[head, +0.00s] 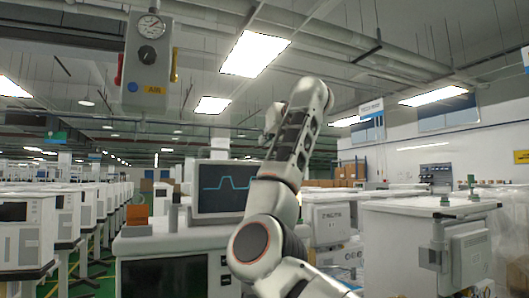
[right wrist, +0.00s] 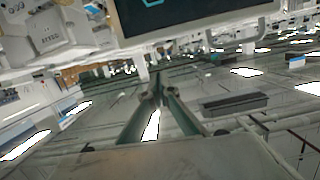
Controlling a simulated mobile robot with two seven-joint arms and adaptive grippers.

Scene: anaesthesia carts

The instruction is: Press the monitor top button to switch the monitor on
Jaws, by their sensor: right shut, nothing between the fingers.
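The monitor (head: 224,188) stands on a white cart left of centre in the head view. Its dark screen is lit with a blue waveform. In the right wrist view, part of the monitor (right wrist: 190,14) shows at the top edge, upside down, with a bit of the trace. I cannot make out its top button in either view. My right gripper (head: 271,119) is raised above and to the right of the monitor, apart from it. In the right wrist view its fingers (right wrist: 157,78) meet at the tips with nothing between them. My left gripper is out of view.
The monitor's cart (head: 140,246) stands in front. A gauge panel (head: 150,62) hangs overhead at upper left. An orange box (head: 137,215) sits left of the monitor. White carts (head: 415,240) crowd the right, and rows of machines line the left.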

